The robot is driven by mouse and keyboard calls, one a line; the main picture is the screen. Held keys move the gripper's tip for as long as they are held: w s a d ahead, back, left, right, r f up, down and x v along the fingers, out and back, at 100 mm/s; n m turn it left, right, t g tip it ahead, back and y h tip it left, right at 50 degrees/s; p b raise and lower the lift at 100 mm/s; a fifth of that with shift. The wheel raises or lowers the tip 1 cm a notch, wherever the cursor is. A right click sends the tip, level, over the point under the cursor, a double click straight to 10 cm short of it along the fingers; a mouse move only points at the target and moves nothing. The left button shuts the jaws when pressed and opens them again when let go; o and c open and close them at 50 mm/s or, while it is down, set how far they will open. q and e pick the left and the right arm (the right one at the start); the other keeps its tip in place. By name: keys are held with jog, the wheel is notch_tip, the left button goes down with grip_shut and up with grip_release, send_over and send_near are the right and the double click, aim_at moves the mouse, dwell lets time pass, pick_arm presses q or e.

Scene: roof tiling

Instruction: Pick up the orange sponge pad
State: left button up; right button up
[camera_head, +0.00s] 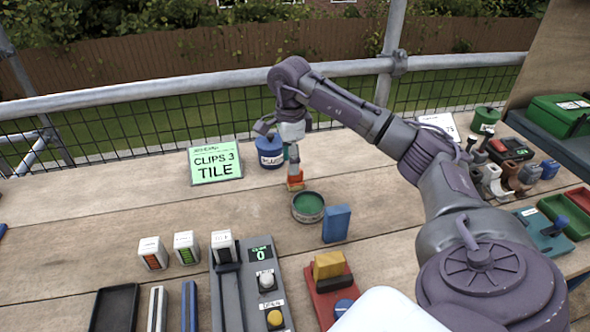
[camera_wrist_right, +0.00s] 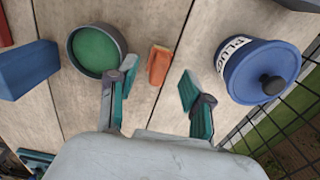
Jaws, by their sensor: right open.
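The orange sponge pad (camera_wrist_right: 159,64) lies on the wooden boards. In the wrist view it sits just beyond and between the tips of my right gripper (camera_wrist_right: 157,82). The right gripper is open, with one teal-padded finger on each side and nothing held. In the head view, the gripper (camera_head: 293,162) points down over the orange pad (camera_head: 295,184), which is partly hidden behind the fingers. I cannot tell the exact height gap. My left gripper is not in view.
A round tin with a green inside (camera_head: 308,206) stands close to the pad, and a blue PLUG pot (camera_head: 270,152) stands behind it. A blue block (camera_head: 337,224) is in front. A green sign (camera_head: 215,162) stands left. Boards at far left are mostly clear.

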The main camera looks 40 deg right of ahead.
aim_at(295, 179)
jog(key=f, duration=0.4)
jog(key=shift+s+d, duration=0.1)
jog(key=shift+d, duration=0.25)
grip_shut()
